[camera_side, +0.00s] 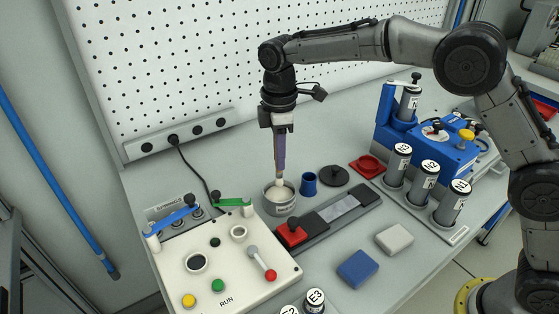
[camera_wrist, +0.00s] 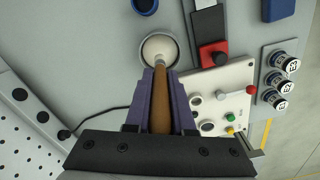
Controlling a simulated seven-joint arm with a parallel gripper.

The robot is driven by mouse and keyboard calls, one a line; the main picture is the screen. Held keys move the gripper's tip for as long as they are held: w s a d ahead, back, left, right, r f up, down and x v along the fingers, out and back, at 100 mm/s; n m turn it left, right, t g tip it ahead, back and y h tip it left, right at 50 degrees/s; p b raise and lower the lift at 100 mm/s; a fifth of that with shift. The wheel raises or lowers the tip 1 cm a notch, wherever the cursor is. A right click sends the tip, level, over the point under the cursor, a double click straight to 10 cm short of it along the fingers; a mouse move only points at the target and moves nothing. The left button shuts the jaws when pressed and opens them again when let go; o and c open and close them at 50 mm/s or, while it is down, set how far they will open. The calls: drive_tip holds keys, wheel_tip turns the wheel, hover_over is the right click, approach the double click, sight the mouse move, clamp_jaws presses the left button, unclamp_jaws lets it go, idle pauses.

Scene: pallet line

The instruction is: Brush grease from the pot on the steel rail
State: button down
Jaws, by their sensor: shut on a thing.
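My gripper (camera_side: 279,172) points straight down over the bench and is shut on a brush. In the wrist view, the brush's wooden handle (camera_wrist: 160,108) runs between the purple fingers (camera_wrist: 160,76). The grease pot (camera_side: 281,208) is a small grey pot with pale contents, below my gripper; it also shows in the wrist view (camera_wrist: 145,50). The brush's pale head (camera_side: 279,183) is at the pot's mouth; how deep it sits I cannot tell. The steel rail (camera_side: 344,208), a bright strip on a long dark base, lies right of the pot, with a red block (camera_side: 291,234) at its near end.
A blue cup (camera_side: 309,184) and a black round lid (camera_side: 334,176) stand just behind the rail. A white control panel (camera_side: 222,262) with levers is in front of the pot. Blue (camera_side: 358,268) and grey (camera_side: 394,239) blocks lie right. Labelled cylinders (camera_side: 428,178) stand farther right.

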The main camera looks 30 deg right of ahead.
drive_tip(key=shift+r, duration=1.9)
